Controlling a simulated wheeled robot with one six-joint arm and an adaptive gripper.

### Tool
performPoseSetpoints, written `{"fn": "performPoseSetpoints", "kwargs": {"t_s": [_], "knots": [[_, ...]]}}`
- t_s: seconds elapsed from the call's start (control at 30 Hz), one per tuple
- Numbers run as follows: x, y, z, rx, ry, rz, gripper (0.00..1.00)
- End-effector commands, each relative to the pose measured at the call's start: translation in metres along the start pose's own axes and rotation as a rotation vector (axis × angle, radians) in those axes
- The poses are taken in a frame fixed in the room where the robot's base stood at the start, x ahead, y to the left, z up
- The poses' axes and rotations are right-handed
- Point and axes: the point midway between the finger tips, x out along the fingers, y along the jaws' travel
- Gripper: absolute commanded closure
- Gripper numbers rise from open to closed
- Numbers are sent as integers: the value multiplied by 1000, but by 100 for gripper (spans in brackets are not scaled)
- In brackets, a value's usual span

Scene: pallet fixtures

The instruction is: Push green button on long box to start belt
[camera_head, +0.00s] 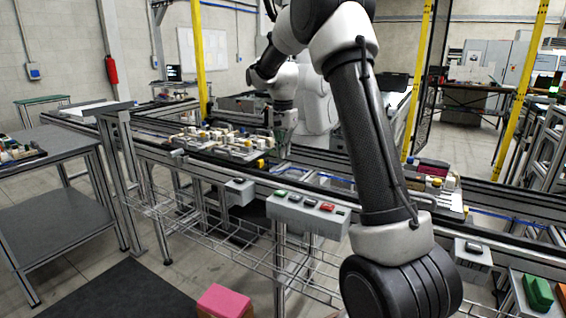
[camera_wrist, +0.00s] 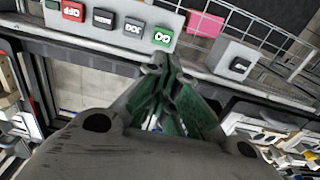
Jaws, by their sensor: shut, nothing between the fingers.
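The long box (camera_head: 300,222) is a light grey control box on the front rail of the conveyor, with a row of buttons on top. Its green button (camera_head: 281,193) is at the left end of the row. In the wrist view the box (camera_wrist: 118,38) is upside down, and the green button (camera_wrist: 162,37) is at the right end of the row. My gripper (camera_head: 282,152) points down over the conveyor, behind the box. In the wrist view its shut, empty fingertips (camera_wrist: 161,62) appear just below the green button; contact is not visible.
A red button (camera_head: 327,207) and dark buttons share the box. A small grey box with one dark button (camera_head: 239,186) sits to its left. A loaded pallet (camera_head: 228,155) is on the conveyor left of my gripper. A pink box (camera_head: 222,301) is on the floor.

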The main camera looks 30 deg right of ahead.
Motion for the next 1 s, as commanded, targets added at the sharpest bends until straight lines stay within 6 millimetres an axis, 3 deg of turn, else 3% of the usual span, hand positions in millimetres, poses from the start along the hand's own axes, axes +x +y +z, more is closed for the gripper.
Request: {"fn": "performPoseSetpoints", "kwargs": {"t_s": [0.3,0.5,0.7,1.0], "knots": [[68,1,1,0,-3,4,100],[103,1,1,-1,-2,3,100],[121,1,0,-1,-1,1,100],[124,0,0,-1,0,0,100]]}}
